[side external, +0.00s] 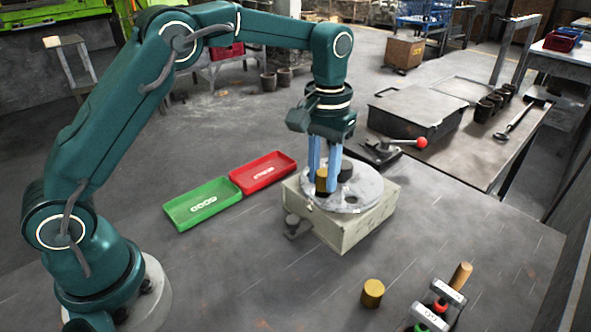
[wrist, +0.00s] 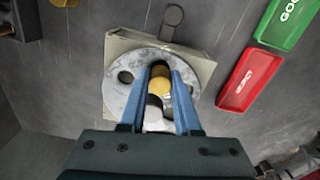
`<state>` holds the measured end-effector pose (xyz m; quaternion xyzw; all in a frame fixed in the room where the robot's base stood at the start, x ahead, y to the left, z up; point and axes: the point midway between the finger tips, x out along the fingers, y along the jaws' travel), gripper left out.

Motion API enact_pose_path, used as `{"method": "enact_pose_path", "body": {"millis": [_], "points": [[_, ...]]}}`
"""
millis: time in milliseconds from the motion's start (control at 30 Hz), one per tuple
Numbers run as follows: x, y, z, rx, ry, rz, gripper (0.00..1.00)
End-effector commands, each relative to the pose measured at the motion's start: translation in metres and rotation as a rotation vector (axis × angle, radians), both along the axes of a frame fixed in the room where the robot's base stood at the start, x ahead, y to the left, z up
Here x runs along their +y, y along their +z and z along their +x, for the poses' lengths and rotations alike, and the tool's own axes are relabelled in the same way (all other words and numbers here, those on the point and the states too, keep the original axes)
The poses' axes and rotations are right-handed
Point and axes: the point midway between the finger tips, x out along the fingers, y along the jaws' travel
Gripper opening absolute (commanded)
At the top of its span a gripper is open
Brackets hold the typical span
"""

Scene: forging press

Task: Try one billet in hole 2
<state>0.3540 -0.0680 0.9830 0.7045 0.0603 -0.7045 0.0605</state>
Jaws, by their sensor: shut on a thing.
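My gripper (side external: 324,176) is shut on a gold cylindrical billet (side external: 321,181), upright between its blue fingers over the round grey plate (side external: 346,203). The wrist view shows the held billet (wrist: 160,87) just beside a dark hole (wrist: 159,68) at the plate's edge. I cannot tell whether its lower end is in a hole or above the plate. Another hole (wrist: 125,76) lies to the left. No hole numbers are readable. A dark cylinder (side external: 346,168) stands near the plate's middle. A second gold billet (side external: 373,293) stands on the table.
The plate sits on a pale box (side external: 366,229) with a small round-ended part at its side. A green tray (side external: 202,205) and red tray (side external: 263,172) lie to the left. A red-knobbed lever (side external: 421,143) is behind; a gauge stand (side external: 437,305) is front right.

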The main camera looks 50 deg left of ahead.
Motion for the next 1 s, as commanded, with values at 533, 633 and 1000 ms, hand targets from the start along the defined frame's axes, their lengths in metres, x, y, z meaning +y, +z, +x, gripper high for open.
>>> {"method": "enact_pose_path", "body": {"millis": [533,633,1000], "points": [[-0.0001,0.0003,0.0001,0.0,0.0,0.0,0.0],[-0.0001,-0.0002,0.0,0.0,0.0,0.0,0.0],[0.0,-0.0053,0.0,0.001,0.0,0.0,0.0]]}}
